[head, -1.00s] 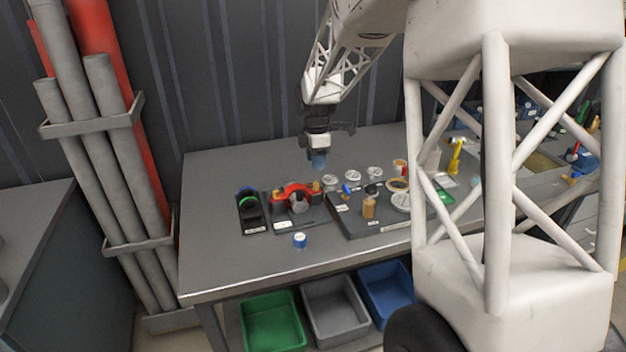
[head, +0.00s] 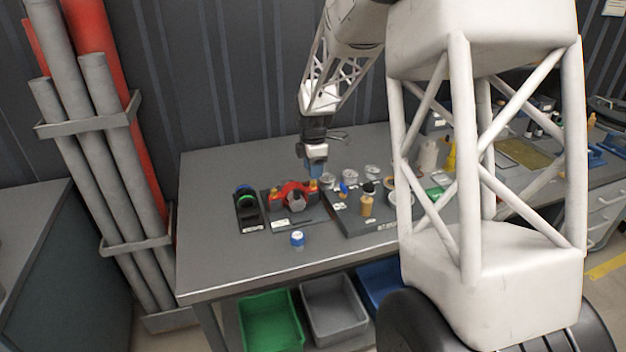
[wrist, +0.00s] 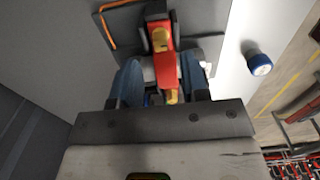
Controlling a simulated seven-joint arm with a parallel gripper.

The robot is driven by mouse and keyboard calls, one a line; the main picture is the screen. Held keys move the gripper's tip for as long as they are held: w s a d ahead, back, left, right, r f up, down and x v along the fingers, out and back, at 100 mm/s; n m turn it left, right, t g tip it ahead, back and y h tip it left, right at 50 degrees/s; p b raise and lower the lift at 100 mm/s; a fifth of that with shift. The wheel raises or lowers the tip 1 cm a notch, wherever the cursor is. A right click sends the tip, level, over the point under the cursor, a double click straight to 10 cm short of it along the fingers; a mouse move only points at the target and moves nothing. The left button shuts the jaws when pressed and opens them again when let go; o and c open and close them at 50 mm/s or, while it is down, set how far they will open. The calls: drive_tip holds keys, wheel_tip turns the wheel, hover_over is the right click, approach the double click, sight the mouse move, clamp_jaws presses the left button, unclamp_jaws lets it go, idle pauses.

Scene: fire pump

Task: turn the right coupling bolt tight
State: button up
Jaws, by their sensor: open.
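The red pump (head: 292,194) with a grey round middle sits on a dark base plate on the bench. It has a brass-coloured bolt at each end. The right coupling bolt (head: 313,184) is just below my gripper (head: 316,174) in the head view. In the wrist view, my gripper (wrist: 161,68) is open, with its two blue fingers on either side of the red pump end. The right bolt (wrist: 171,96) shows between the fingers, partly hidden near the gripper body. I cannot tell whether either finger touches it. The left bolt (wrist: 160,40) lies farther off.
A blue-capped bottle (head: 297,240) stands in front of the pump. A black holder with a green ring (head: 246,205) is to its left. A dark tray (head: 372,222) with a small brown bottle (head: 367,204) and several parts is to its right. The front left of the bench is clear.

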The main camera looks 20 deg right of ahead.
sight(313, 181)
drive_tip(key=shift+f, duration=2.1)
clamp_jaws()
